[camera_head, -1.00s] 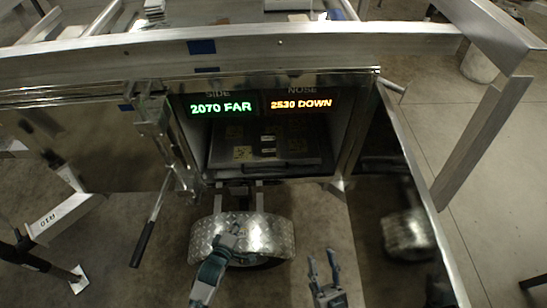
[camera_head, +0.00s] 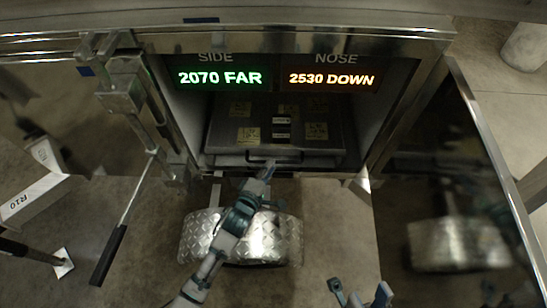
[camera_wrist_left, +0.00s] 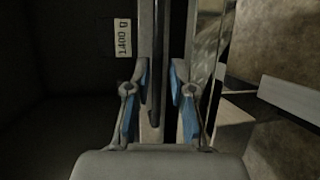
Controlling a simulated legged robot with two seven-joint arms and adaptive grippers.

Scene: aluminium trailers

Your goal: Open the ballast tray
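The ballast tray (camera_head: 228,112) is a dark flat drawer with yellowish labels, inside a metal box below two lit displays. A bar handle (camera_head: 285,161) runs along its front edge. My left gripper (camera_head: 266,170) is at the handle, near its left-middle part. In the left wrist view its two blue-padded fingers (camera_wrist_left: 158,85) are open, with a dark bar (camera_wrist_left: 155,100), apparently the handle, between them. A gap shows beside the bar; contact is not clear. My right gripper (camera_head: 360,291) is open and empty, low in the head view, apart from the tray.
A diamond-plate fender (camera_head: 205,235) lies below the box, under my left arm. A lever with a black grip (camera_head: 108,255) hangs at the left. A shiny open panel (camera_head: 440,175) stands on the right. The displays read "2070 FAR" (camera_head: 221,78) and "2530 DOWN" (camera_head: 331,79).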

